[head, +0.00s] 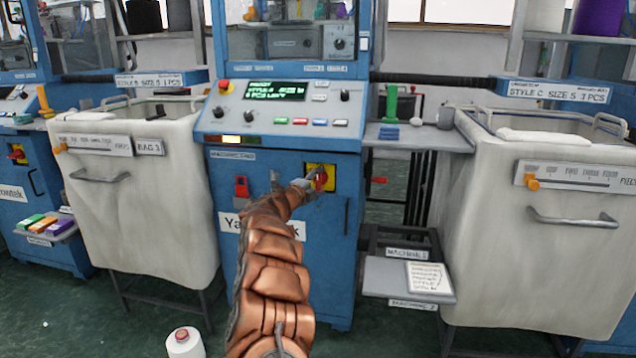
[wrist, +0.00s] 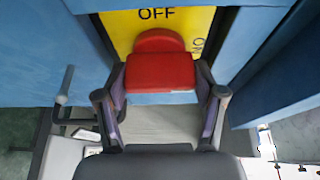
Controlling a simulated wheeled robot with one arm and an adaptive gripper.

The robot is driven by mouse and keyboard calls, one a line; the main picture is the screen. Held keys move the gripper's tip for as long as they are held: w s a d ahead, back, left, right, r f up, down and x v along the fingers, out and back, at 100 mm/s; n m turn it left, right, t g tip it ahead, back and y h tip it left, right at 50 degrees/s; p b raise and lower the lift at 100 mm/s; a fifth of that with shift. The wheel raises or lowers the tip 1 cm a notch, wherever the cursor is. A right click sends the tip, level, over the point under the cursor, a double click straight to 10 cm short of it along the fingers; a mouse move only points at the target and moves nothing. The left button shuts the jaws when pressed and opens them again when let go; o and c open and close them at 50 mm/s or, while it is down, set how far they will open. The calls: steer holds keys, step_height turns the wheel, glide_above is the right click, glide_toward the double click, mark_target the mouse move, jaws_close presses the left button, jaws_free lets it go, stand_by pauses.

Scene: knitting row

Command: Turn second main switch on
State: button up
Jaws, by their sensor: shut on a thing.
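The red main switch handle (head: 321,180) sits on a yellow plate (head: 329,171) on the front of the middle blue machine (head: 270,170). My gripper (head: 312,184) reaches it from below and in front. In the wrist view the red handle (wrist: 160,68) lies between the two fingers of my gripper (wrist: 160,86), which is shut on it. The yellow plate (wrist: 118,30) reads OFF above the handle and ON, turned sideways, at its right. The exact angle of the handle is hard to tell.
A red part (head: 241,187) sits left of the switch on the same front. A lit control panel (head: 275,93) is above. White fabric bins (head: 150,215) (head: 540,250) stand on both sides. A white cone (head: 184,343) stands on the floor. A low shelf (head: 390,278) is at right.

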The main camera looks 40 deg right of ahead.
steer(key=shift+s+d, duration=0.2)
steer(key=o, duration=1.1)
steer(key=shift+a, duration=0.1)
steer(key=shift+o, duration=0.2)
steer(key=shift+w, duration=0.1)
steer(key=shift+a, duration=0.15)
steer(key=v, duration=1.2)
steer(key=shift+w+r, duration=0.1)
